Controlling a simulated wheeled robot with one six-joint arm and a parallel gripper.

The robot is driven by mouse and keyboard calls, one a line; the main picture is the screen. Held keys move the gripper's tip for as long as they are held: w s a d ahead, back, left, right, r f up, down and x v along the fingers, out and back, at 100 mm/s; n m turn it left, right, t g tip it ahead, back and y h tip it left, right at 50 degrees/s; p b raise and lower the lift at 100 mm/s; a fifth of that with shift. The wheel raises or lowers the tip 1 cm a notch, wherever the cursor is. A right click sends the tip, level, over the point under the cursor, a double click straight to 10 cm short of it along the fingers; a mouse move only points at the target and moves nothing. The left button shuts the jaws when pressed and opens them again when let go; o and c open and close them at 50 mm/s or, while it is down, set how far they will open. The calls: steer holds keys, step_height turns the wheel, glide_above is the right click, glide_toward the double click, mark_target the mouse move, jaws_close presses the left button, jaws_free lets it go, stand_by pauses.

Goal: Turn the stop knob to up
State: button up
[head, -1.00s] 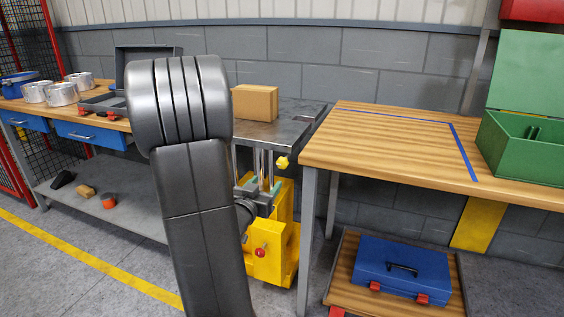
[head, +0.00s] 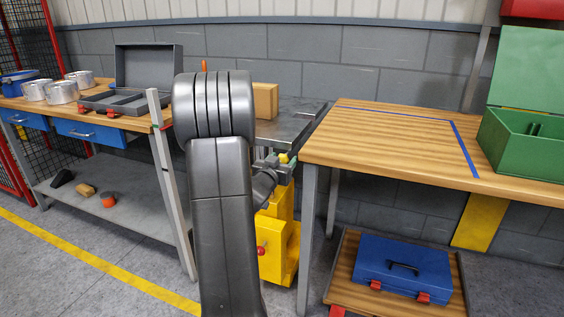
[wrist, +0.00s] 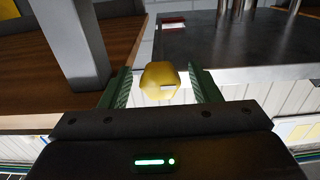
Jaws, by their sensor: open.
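The stop knob (wrist: 158,80) is a yellow, faceted knob at the edge of the dark metal lift table. In the wrist view it sits between my gripper's two green fingers, with gaps on both sides. A small pale mark shows on its face, right of centre and low. My gripper (wrist: 162,88) is open and does not visibly touch the knob. In the head view the knob (head: 284,158) is a small yellow spot beside my gripper (head: 279,160), partly hidden by my arm.
The metal lift table (head: 290,125) carries a cardboard box (head: 266,101) and has a yellow base (head: 280,240) with a red button. A wooden bench (head: 390,145) stands close on the right, a wooden workbench (head: 20,104) on the left. A blue toolbox (head: 404,268) lies low right.

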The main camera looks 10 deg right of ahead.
steer(key=shift+c, duration=0.5)
steer(key=c, duration=0.9)
steer(key=shift+f+m+b, duration=0.1)
steer(key=shift+m+b, duration=0.2)
steer(key=shift+b, duration=0.1)
steer(key=m+b, duration=0.2)
steer(key=shift+f+m, duration=0.1)
steer(key=shift+m, duration=0.3)
steer(key=m+b, duration=0.4)
steer(key=m, duration=0.1)
steer(key=shift+m, duration=0.3)
steer(key=m+b, duration=0.4)
steer(key=m, duration=0.1)
steer(key=shift+m+b, duration=1.1)
steer(key=shift+m, duration=0.8)
